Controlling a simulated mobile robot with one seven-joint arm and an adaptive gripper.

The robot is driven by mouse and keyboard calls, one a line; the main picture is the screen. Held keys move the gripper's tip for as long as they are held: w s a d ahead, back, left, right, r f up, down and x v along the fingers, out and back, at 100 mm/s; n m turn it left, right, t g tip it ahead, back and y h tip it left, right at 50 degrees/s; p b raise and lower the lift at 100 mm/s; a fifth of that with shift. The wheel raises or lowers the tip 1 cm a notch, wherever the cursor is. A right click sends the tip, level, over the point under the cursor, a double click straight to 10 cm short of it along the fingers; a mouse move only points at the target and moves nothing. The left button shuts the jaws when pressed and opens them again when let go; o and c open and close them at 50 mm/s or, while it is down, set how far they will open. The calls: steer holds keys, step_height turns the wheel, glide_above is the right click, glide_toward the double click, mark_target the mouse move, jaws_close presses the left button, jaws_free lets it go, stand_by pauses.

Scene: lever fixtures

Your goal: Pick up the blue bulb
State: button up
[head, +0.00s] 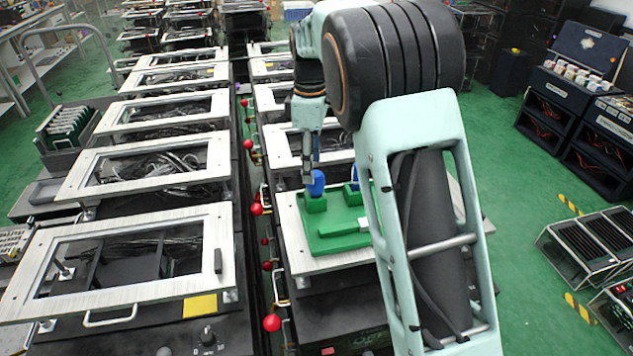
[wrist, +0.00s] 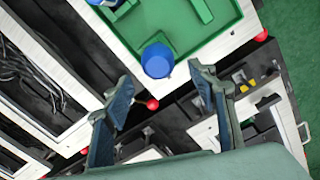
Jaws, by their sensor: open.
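A blue bulb (head: 317,184) stands upright in a green holder at the left back corner of a green tray (head: 340,243). In the wrist view the blue bulb (wrist: 157,60) shows as a round blue top, ahead of and between the two fingers. My gripper (head: 309,172) is close to the bulb in the head view, its fingers partly hidden. In the wrist view my gripper (wrist: 160,82) has its fingers spread wide with nothing between them. A second blue object (head: 355,178) stands on the tray to the right, partly hidden by my arm.
The tray lies on a pale-framed fixture (head: 292,232). Red ball-ended levers (head: 272,322) line the gap between the two fixture rows. More framed fixtures (head: 150,165) stand to the left.

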mark_target(315, 190)
steer(key=f, duration=0.6)
steer(key=shift+d+f+p, duration=0.2)
steer(key=shift+p, duration=0.15)
steer(key=shift+c, duration=0.3)
steer(key=c, duration=1.1)
steer(key=shift+r, duration=0.15)
